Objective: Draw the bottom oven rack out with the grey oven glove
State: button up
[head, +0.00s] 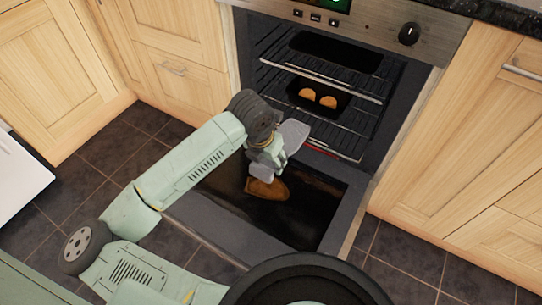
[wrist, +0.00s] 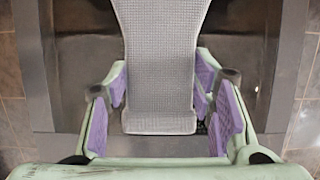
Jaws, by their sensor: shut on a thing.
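The grey oven glove (head: 293,136) is held in my gripper (head: 266,163), at the open oven. In the wrist view the glove's woven grey surface (wrist: 160,60) runs between the purple-padded fingers of my gripper (wrist: 160,98). The bottom oven rack (head: 345,142) is a wire rack inside the oven, with a red strip along part of its front. The glove is close to this rack's front left part; I cannot tell whether they touch. My gripper and the glove hide the rack's left front corner.
The oven door (head: 200,215) lies folded down below my arm. A brown patch (head: 267,190) shows over its glass, unclear what it is. A dark pan (head: 343,104) with two golden pieces is below the upper rack (head: 325,80). Wooden cupboards (head: 450,130) flank the oven.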

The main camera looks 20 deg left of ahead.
aim_at(259, 174)
jog(key=shift+s+a+f+b, duration=0.1)
jog(key=shift+s+b, duration=0.35)
jog(key=shift+s, duration=0.05)
jog(key=shift+s+a+f+b, duration=0.1)
jog(key=shift+s+b, duration=0.3)
jog(key=shift+s, duration=0.1)
jog(key=s+b, duration=0.2)
jog(key=s, duration=0.1)
jog(key=shift+a, duration=0.3)
jog(key=shift+s+r, duration=0.2)
jog(key=shift+s, duration=0.25)
jog(key=shift+b, duration=0.3)
